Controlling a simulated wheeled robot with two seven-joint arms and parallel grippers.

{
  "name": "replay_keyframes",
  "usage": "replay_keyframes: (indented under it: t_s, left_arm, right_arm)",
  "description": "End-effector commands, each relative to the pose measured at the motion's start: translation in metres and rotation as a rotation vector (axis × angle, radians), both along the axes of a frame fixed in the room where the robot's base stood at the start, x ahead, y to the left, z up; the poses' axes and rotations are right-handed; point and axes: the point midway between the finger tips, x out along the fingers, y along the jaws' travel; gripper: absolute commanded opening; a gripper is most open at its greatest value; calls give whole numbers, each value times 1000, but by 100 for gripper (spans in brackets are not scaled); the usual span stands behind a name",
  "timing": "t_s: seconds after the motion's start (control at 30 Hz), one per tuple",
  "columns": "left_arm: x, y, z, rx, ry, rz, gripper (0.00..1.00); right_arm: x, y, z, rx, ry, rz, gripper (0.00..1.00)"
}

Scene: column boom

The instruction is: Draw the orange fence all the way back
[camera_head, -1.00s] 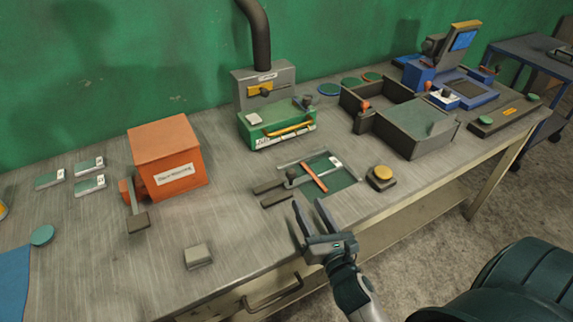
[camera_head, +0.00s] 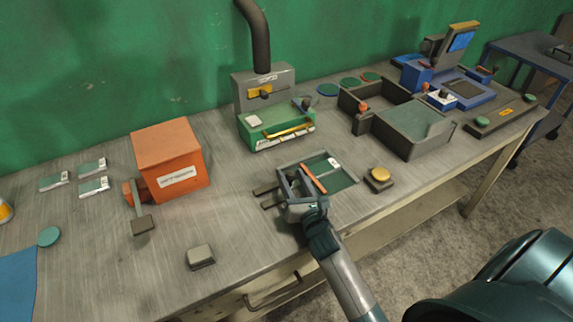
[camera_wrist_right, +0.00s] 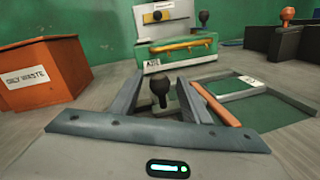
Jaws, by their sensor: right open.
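The orange fence (camera_head: 313,179) is a thin bar lying slantwise across a green-floored grey frame (camera_head: 343,177) on the bench. It also shows in the right wrist view (camera_wrist_right: 215,104), just right of my right finger. A dark knob (camera_wrist_right: 160,88) stands on the fixture left of the fence. My right gripper (camera_head: 292,171) is open over the fixture, its fingers on either side of the knob; I cannot tell whether they touch it. The knob is partly hidden by the gripper in the head view. My left gripper is not in view.
An orange box (camera_head: 168,162) stands to the left, and a green device (camera_head: 275,128) behind the fixture. A yellow-topped button (camera_head: 380,175) sits close on the right, near dark bins (camera_head: 415,130).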

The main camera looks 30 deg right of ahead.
Motion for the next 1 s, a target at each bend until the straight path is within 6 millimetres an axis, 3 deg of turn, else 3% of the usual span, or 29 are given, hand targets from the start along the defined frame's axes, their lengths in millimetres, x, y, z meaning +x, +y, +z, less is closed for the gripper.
replay_keyframes:
  t_s: [0.1, 0.3, 0.73, 0.9, 1.0]
  left_arm:
    - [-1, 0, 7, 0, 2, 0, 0]
    - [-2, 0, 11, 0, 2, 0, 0]
    - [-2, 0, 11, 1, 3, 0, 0]
    - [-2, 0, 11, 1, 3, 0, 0]
    - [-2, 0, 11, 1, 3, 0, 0]
  right_arm:
    - [20, -3, 2, 2, -1, 0, 43]
    - [41, -7, 1, 1, 0, 0, 43]
    - [48, -7, 0, 1, 0, 0, 43]
    - [47, -8, 0, 1, 0, 0, 4]
    - [47, -8, 0, 1, 0, 0, 0]
